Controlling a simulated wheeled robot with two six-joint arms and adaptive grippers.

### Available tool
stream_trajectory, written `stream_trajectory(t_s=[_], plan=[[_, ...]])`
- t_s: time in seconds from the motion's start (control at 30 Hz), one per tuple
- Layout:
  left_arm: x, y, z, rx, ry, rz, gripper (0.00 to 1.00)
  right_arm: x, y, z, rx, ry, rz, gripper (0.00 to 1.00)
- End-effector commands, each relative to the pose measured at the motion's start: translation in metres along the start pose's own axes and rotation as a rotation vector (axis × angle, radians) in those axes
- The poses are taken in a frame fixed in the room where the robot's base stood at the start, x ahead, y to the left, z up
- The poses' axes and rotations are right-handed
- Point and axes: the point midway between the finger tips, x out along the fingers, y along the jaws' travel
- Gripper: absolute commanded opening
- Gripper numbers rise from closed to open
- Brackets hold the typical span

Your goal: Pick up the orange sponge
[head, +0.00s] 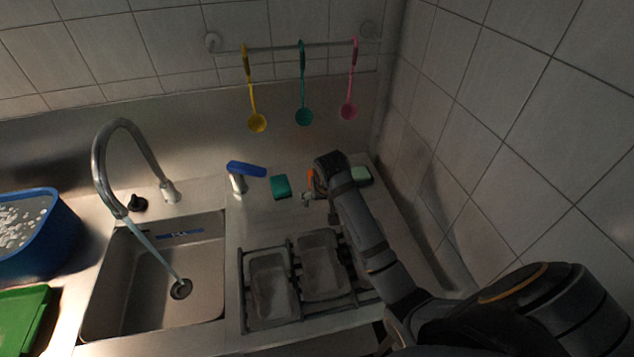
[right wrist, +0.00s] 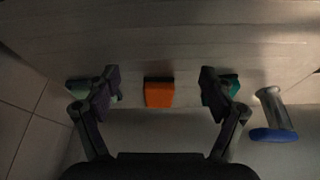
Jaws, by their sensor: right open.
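The orange sponge (right wrist: 159,94) lies on the counter in the right wrist view, centred between the two fingers and apart from both. In the head view only a sliver of the orange sponge (head: 311,180) shows, mostly hidden behind my right gripper. My right gripper (right wrist: 158,90) is open and empty, with one finger on each side of the sponge; in the head view the right gripper (head: 308,196) is near the back of the counter. My left gripper is not in view.
A teal sponge (head: 281,187) lies left of the orange one and a pale green sponge (head: 361,175) right of it. A blue-topped dispenser (head: 245,170) stands further left. A rack with trays (head: 268,285) is in front; the sink (head: 155,280) is left, the tiled wall right.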

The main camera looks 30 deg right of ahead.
Motion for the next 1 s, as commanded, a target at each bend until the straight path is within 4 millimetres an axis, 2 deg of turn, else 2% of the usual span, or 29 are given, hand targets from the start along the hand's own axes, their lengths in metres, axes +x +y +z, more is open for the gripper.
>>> stream_trajectory(t_s=[0.17, 0.4, 0.5, 0.77, 1.0], plan=[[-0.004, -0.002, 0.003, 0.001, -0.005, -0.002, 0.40, 0.001, 0.000, -0.010, 0.000, 0.001, 0.000, 0.83], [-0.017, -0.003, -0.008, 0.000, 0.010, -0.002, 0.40, 0.020, 0.000, -0.059, 0.002, 0.000, 0.001, 0.83], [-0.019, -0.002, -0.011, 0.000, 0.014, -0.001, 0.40, 0.027, 0.000, -0.071, 0.001, 0.000, 0.001, 0.83], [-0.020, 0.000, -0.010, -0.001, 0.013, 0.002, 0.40, 0.033, 0.000, -0.080, 0.000, 0.000, 0.000, 0.83], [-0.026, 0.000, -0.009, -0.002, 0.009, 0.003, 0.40, 0.043, 0.000, -0.113, 0.001, 0.000, 0.000, 0.83]])
